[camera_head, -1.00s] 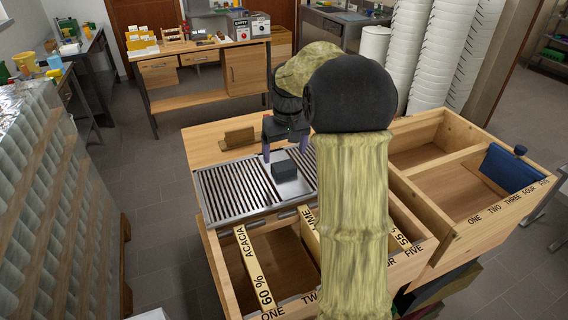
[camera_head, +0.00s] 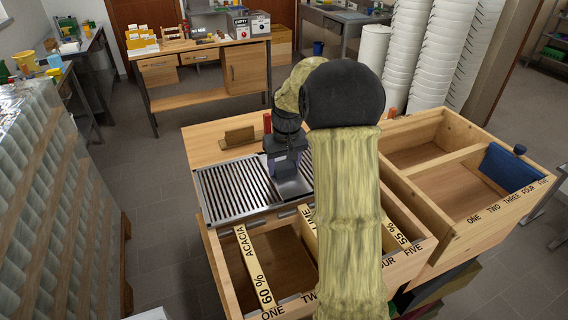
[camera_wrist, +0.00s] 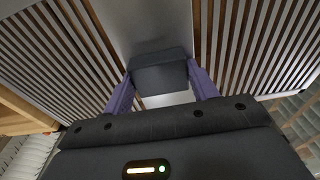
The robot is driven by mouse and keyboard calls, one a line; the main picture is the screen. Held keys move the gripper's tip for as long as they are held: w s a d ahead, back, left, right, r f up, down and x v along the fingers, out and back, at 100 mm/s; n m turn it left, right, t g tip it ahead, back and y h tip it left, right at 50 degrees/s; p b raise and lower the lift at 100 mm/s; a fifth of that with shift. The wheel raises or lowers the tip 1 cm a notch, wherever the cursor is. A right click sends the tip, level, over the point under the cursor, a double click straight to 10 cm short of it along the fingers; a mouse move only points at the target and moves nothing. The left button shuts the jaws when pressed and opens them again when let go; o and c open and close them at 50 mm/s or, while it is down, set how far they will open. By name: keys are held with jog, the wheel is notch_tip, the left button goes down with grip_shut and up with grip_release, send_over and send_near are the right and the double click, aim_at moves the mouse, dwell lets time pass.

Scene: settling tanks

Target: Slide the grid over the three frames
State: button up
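The grid (camera_head: 235,190) is a metal panel with dark slots, lying flat across the back of the near wooden box (camera_head: 222,272). Its dark block handle (camera_wrist: 160,76) stands on a plain strip between slotted halves. My gripper (camera_head: 286,168) is down at the handle, with its purple fingers against either side; it appears shut on it. In the box, front of the grid, lie yellow labelled frames: one reads 60% ACACIA (camera_head: 253,265), one LIME (camera_head: 309,232), one 55% (camera_head: 398,234). My arm hides the box's middle and the grid's right part.
A second wooden box (camera_head: 430,185) with a divider and a blue block (camera_head: 511,168) stands to the right. A small wooden holder (camera_head: 238,137) sits on the board behind the grid. White bucket stacks (camera_head: 418,60) and a workbench (camera_head: 205,65) stand farther back.

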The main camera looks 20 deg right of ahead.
aim_at(295, 189)
jog(key=shift+c, duration=1)
jog(key=shift+s, duration=0.1)
jog(key=shift+s+b, duration=1.2)
jog(key=shift+s, duration=2.5)
jog(key=shift+s+b, duration=0.8)
jog(key=shift+s, duration=6.9)
jog(key=o, duration=1.4)
